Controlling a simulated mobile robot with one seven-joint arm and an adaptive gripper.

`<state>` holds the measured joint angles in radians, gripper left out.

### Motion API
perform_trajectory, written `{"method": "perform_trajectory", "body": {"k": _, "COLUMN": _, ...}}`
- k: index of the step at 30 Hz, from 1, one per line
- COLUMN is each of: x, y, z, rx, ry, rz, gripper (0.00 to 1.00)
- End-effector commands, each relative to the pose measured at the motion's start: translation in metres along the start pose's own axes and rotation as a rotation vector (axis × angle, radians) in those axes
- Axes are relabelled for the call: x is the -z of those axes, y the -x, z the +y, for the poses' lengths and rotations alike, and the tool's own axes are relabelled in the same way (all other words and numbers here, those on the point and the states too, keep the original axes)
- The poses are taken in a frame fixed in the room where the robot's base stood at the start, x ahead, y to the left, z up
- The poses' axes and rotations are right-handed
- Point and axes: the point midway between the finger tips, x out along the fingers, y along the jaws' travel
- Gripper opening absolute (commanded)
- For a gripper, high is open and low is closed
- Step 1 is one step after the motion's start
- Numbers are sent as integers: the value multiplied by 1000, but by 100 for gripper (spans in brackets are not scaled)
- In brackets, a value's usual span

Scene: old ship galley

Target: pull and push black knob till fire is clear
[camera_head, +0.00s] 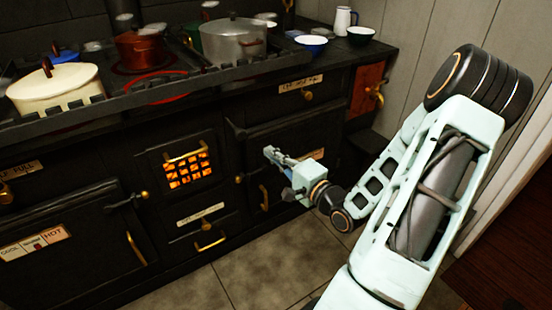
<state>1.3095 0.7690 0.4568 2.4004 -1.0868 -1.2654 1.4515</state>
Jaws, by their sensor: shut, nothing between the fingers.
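The fire glows orange behind a small barred grate (188,170) in the front of the black stove, left of centre. A small dark knob (239,180) sticks out between the grate and the right oven door; I cannot tell for sure whether it is the task's black knob. My gripper (269,152) is shut and empty. It points left in front of the right oven door, up and to the right of the dark knob and apart from it in the picture.
A brass handle (211,240) sits on the drawer below the grate. A latch lever (126,202) juts out at the left oven door. A cream pot (55,86), a copper pot (139,50) and a grey pot (233,42) stand on the stove top. The tiled floor (270,268) in front is clear.

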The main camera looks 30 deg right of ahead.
Motion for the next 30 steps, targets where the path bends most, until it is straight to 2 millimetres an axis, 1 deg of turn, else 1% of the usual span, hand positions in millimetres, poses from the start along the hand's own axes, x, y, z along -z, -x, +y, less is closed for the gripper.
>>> {"method": "perform_trajectory", "body": {"k": 1, "x": -2, "y": -13, "z": 2, "rx": 4, "ry": 3, "rz": -5, "gripper": 0}}
{"method": "perform_trajectory", "body": {"k": 6, "x": -1, "y": -50, "z": 3, "rx": 3, "ry": 4, "rz": -3, "gripper": 0}}
{"method": "perform_trajectory", "body": {"k": 9, "x": -1, "y": -68, "z": 3, "rx": 3, "ry": 3, "rz": -3, "gripper": 0}}
{"method": "perform_trajectory", "body": {"k": 13, "x": -1, "y": -85, "z": 2, "rx": 3, "ry": 3, "rz": -2, "gripper": 0}}
{"method": "perform_trajectory", "body": {"k": 18, "x": 0, "y": -95, "z": 0, "rx": 1, "ry": 2, "rz": 0, "gripper": 0}}
{"method": "perform_trajectory", "body": {"k": 30, "x": 0, "y": -99, "z": -1, "rx": 1, "ry": 2, "rz": 0, "gripper": 0}}
